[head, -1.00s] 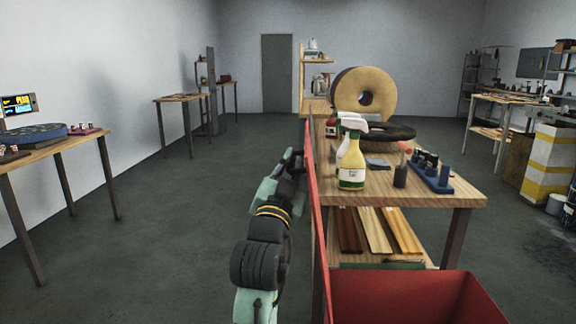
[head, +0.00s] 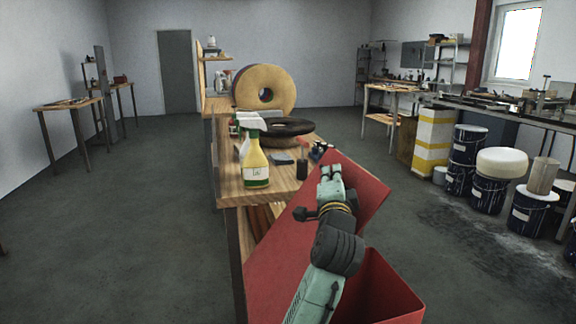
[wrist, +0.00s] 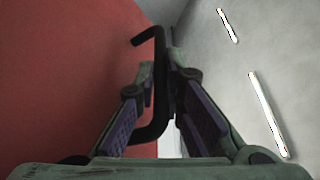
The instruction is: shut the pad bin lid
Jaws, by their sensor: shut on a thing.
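The red lid (head: 282,258) of the pad bin stands tilted, leaning over toward the right in the head view, with its broad face showing. The red bin (head: 398,298) is below it at the bottom right, still partly open and partly hidden by my arm. My gripper (head: 331,176) is at the upper part of the lid. In the wrist view the lid (wrist: 55,75) fills the left side. A dark bent bar handle (wrist: 157,95) runs between the fingers of my gripper (wrist: 164,68), which are closed on it. The handle is hidden in the head view.
A wooden bench (head: 255,193) stands just left of the lid, with a spray bottle (head: 256,168), a black ring (head: 285,130) and a big tan pad wheel (head: 270,88) on it. Dark drums (head: 487,193) stand at right. The floor between is clear.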

